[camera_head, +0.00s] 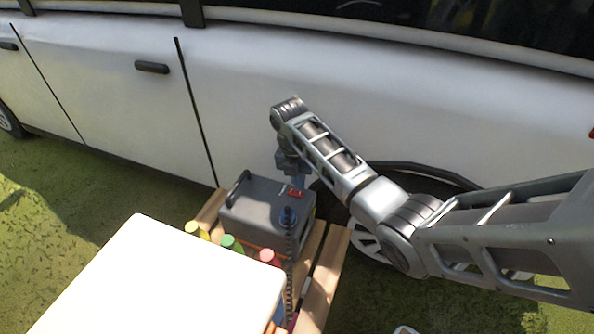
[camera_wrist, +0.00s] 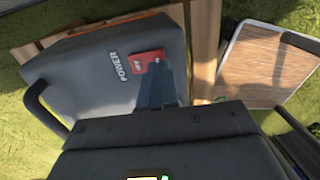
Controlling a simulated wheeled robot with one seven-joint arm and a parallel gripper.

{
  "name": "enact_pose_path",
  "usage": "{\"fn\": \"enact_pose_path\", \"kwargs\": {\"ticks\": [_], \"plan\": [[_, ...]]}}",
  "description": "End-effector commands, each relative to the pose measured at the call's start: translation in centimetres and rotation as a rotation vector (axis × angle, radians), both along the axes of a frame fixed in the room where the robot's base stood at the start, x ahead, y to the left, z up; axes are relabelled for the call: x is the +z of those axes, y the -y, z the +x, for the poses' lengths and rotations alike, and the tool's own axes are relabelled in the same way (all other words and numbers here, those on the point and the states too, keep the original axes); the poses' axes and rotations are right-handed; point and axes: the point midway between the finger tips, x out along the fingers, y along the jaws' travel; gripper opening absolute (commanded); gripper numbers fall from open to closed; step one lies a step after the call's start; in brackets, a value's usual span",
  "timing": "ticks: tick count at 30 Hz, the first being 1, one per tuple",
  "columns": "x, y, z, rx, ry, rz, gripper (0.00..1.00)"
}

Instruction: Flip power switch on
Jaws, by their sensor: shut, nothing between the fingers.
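A grey power box (camera_head: 262,207) with a dark handle stands on a wooden pallet, and it also fills the upper left of the wrist view (camera_wrist: 98,82). A red power switch (camera_head: 294,193) is on its top; in the wrist view the switch (camera_wrist: 147,62) sits beside the word POWER. My gripper (camera_head: 297,184) points down at the box top. In the wrist view its shut fingertips (camera_wrist: 160,66) are right at the switch and cover part of it. I cannot tell whether they touch it, or which way the switch is set.
A white van (camera_head: 110,70) stands close behind the box. The wooden pallet (camera_head: 327,270) holds bottles with coloured caps (camera_head: 230,243) in front of the box. A white surface (camera_head: 160,285) fills the lower left. A coiled dark cable (camera_head: 289,250) hangs at the box front. Grass lies around.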

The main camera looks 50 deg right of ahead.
Motion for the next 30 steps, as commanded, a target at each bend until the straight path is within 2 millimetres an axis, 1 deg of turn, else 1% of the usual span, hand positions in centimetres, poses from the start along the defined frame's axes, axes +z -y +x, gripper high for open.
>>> {"fn": "enact_pose_path", "kwargs": {"ticks": [1,6,17,20,30], "plan": [[-0.6,0.0,-0.1,0.0,-0.001,0.0,0.0],[-1.5,0.1,-0.2,0.0,0.0,0.0,0.0],[-1.5,0.1,-0.2,0.0,0.002,0.001,0.0],[-1.6,0.1,-0.4,-0.002,0.028,0.012,0.0],[-1.8,0.1,-0.1,0.001,0.028,0.01,0.0]]}}
